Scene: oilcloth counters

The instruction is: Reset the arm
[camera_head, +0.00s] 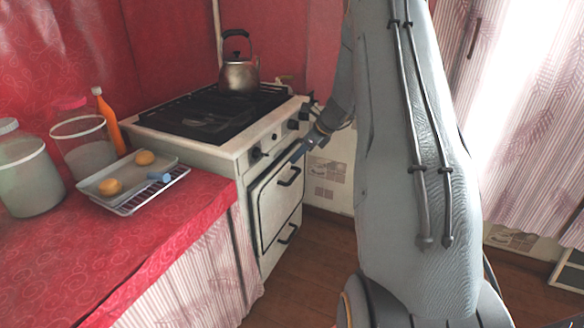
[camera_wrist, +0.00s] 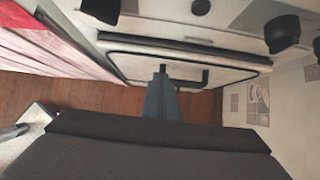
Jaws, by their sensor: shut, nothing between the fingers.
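My gripper (camera_head: 298,154) is at the front of the white stove (camera_head: 232,150), near the handle of its upper door. In the wrist view my gripper (camera_wrist: 161,72) shows as blue-grey fingers held together, pointing at the stove's door (camera_wrist: 190,62) and its dark handle (camera_wrist: 204,78). Nothing is held. I cannot tell whether the fingertips touch the handle. My arm (camera_head: 410,150) rises large in the right half of the head view and hides part of the room behind it.
A kettle (camera_head: 239,75) stands on the stove top. On the red counter (camera_head: 120,240) at left are a tray (camera_head: 126,208) with two round yellowish items, an orange bottle (camera_head: 108,120) and two clear jars. Wooden floor (camera_head: 305,260) lies open before the stove.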

